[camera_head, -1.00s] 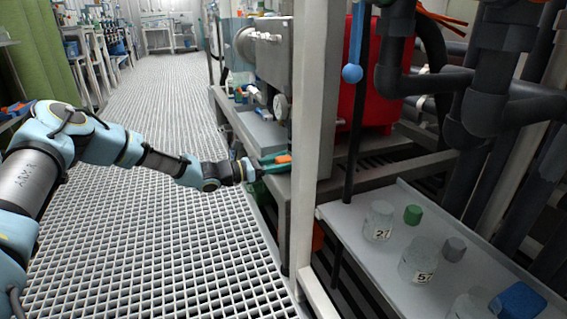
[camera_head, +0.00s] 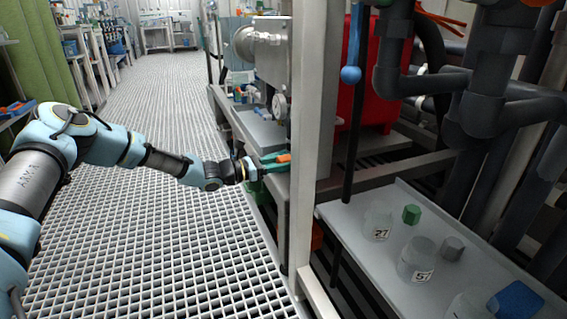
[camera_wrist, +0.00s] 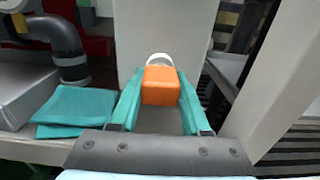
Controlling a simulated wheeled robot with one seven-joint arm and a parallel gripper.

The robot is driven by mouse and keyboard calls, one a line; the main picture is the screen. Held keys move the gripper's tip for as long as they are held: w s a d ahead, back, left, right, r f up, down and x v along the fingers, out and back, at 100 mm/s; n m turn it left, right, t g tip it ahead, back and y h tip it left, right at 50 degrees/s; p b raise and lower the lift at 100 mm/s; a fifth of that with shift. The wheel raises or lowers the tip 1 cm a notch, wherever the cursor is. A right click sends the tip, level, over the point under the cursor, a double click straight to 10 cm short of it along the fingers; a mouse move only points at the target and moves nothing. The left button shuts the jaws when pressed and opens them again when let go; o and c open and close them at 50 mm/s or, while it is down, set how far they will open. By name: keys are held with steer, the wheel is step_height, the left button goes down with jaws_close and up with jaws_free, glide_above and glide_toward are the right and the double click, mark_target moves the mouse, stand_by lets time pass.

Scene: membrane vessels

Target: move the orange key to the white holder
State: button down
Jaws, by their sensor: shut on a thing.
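The orange key (camera_wrist: 160,86) is a block held between the two teal fingers of my gripper (camera_wrist: 160,100) in the wrist view. It also shows as a small orange patch in the head view (camera_head: 284,158), at the tip of my gripper (camera_head: 272,162), beside the upright post. A white round part (camera_wrist: 160,59), perhaps the white holder, shows just beyond the key on a pale upright panel in the wrist view. The key hides its lower part. I cannot tell whether the key touches it.
A white frame post (camera_head: 312,130) stands just right of my gripper. A teal cloth-like piece (camera_wrist: 78,108) lies on the ledge at left in the wrist view. A shelf (camera_head: 350,222) with jars and caps is at right. The grating floor (camera_head: 150,240) is clear.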

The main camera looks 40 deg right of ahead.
steer(key=shift+s+d, duration=0.1)
steer(key=shift+d, duration=0.1)
steer(key=shift+c, duration=1.5)
jaws_free()
steer(key=p+v, duration=0.3)
steer(key=v, duration=0.7)
steer(key=shift+a, duration=0.4)
